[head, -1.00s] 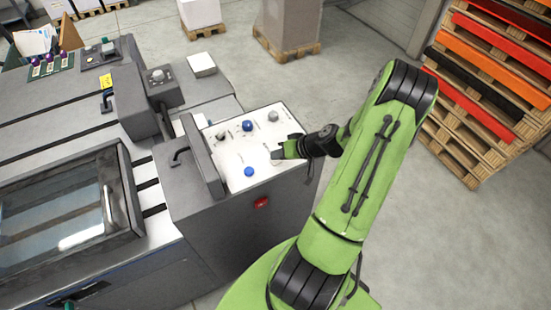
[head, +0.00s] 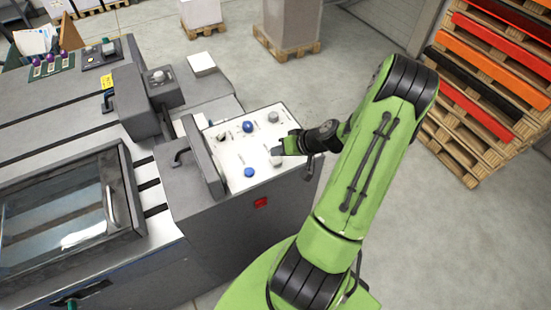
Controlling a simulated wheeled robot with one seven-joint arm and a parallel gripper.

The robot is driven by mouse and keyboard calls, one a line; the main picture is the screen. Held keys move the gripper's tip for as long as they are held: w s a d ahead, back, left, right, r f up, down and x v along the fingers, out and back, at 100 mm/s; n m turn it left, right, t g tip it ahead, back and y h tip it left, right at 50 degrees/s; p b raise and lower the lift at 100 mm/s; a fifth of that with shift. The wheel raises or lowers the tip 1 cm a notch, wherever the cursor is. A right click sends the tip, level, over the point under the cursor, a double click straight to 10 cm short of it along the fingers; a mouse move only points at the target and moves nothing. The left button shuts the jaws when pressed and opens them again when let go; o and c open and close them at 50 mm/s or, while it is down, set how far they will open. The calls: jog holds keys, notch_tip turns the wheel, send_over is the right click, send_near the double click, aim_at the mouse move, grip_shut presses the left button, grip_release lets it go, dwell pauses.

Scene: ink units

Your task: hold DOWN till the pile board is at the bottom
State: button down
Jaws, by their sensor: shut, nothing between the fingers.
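A white control panel (head: 226,162) with blue and grey knobs or buttons tops the grey machine cabinet (head: 225,230). A blue control (head: 249,172) sits near its front edge and another blue one (head: 249,126) near its back. My gripper (head: 279,153) is shut and empty at the right side of the panel, by a pale grey control (head: 276,160). My gripper partly covers that spot, so I cannot tell whether it touches the control. I cannot make out any DOWN label or pick out the pile board.
A dark upright flap with a handle (head: 204,160) stands at the panel's left edge. A red switch (head: 261,203) is on the cabinet front. Stacked pallets (head: 480,100) stand at the right. The grey floor (head: 490,240) between is clear.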

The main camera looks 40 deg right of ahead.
aim_at(279, 160)
jog(key=shift+r+p, duration=1.35)
jog(key=shift+r, duration=1.05)
jog(key=shift+f, duration=0.1)
